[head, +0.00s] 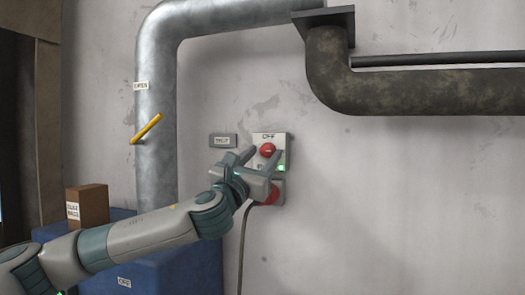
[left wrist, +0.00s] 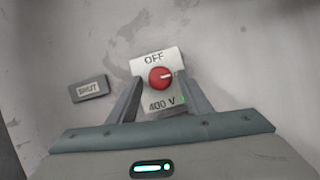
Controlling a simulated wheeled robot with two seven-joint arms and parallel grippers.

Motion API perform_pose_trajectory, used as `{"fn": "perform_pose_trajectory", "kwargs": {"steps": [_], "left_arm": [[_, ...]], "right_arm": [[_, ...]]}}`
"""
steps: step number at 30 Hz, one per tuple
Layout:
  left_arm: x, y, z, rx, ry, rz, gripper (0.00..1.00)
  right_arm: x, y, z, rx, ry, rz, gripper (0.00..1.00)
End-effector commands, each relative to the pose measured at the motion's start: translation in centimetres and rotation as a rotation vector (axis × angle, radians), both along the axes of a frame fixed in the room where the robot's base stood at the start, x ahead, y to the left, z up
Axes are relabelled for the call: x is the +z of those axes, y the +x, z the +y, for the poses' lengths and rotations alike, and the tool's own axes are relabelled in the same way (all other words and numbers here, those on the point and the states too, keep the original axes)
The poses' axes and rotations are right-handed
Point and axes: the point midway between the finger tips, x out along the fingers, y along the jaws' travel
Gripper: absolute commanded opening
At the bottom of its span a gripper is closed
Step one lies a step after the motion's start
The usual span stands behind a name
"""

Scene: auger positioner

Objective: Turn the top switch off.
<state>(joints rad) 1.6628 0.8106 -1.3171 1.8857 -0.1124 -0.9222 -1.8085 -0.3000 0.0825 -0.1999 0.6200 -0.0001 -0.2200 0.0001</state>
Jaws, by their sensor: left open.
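The top switch is a red round knob (head: 267,149) on a pale wall plate marked OFF at its top. In the left wrist view the red knob (left wrist: 161,78) has a light mark pointing right, and the plate reads 400 V below it. A green light (head: 281,168) glows at the plate's lower right. My left gripper (head: 263,158) is open, with one finger on each side of the knob. I cannot tell whether the fingers touch it. A second red knob (head: 272,196) sits below, partly hidden by my gripper. My right gripper is out of view.
A small grey label plate (head: 223,140) is left of the switch; it reads SHUT in the left wrist view. A silver pipe (head: 156,100) with a yellow lever (head: 147,129) stands further left. A blue box (head: 150,270) carries a brown carton (head: 88,205).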

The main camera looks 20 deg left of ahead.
Motion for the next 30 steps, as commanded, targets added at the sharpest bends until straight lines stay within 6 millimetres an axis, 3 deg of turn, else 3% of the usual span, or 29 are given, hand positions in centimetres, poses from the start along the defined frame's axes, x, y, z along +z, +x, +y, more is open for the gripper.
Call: {"fn": "perform_pose_trajectory", "kwargs": {"steps": [9,15,30], "left_arm": [[0.0,0.2,0.0,0.0,0.0,0.0,0.45],[0.0,0.2,0.0,0.0,0.0,0.0,0.04],[-0.3,0.2,-0.2,-0.002,-0.079,0.003,0.04]], "right_arm": [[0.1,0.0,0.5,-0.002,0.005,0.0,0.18],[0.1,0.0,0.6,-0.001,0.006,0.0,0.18],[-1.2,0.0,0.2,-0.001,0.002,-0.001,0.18]]}}
